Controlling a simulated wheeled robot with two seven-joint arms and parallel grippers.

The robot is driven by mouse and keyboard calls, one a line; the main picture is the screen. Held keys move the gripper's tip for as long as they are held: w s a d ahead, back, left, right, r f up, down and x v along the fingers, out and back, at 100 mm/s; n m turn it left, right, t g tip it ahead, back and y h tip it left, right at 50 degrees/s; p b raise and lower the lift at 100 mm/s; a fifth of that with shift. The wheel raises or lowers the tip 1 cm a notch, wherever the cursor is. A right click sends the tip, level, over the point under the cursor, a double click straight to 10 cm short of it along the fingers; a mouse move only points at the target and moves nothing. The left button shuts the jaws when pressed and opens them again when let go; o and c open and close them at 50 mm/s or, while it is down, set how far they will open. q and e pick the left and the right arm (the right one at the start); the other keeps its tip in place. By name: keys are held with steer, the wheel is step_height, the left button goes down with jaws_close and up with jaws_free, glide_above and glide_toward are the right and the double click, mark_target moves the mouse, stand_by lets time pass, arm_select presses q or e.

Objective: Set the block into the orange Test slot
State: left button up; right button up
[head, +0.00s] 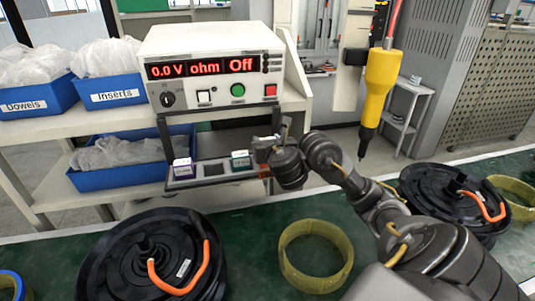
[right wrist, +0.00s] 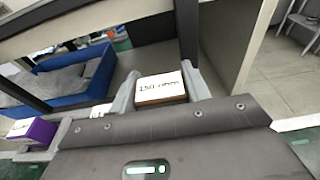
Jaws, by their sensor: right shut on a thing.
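A block (right wrist: 160,88) with a white top marked "150 ohm" and brown sides sits between the fingers of my right gripper (right wrist: 162,92), which is shut on it. In the head view my right gripper (head: 272,143) is above the right end of the slot tray, in front of the tester. The held block is mostly hidden there. A small patch of orange (head: 265,172) shows at the tray's right end, below the gripper; I cannot tell whether it is the Test slot. My left gripper is not in view.
The tray (head: 212,181) holds a purple block (head: 182,168) and a teal block (head: 240,159), with a dark empty-looking slot (head: 214,168) between. The tester (head: 212,65) reads "0.0 V ohm Off". Hub motors (head: 190,225) and yellow rings (head: 315,285) lie on the green bench. A yellow tool (head: 381,82) hangs right.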

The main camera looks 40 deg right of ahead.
step_height(320, 180, down, 4)
steer(key=b, duration=0.3)
steer(key=shift+w+d+r, duration=0.1)
steer(key=shift+w+r, duration=0.05)
steer(key=shift+d, duration=0.15)
steer(key=shift+f, duration=0.2)
steer(key=o, duration=1)
steer(key=shift+o, duration=0.2)
steer(key=shift+r, duration=0.15)
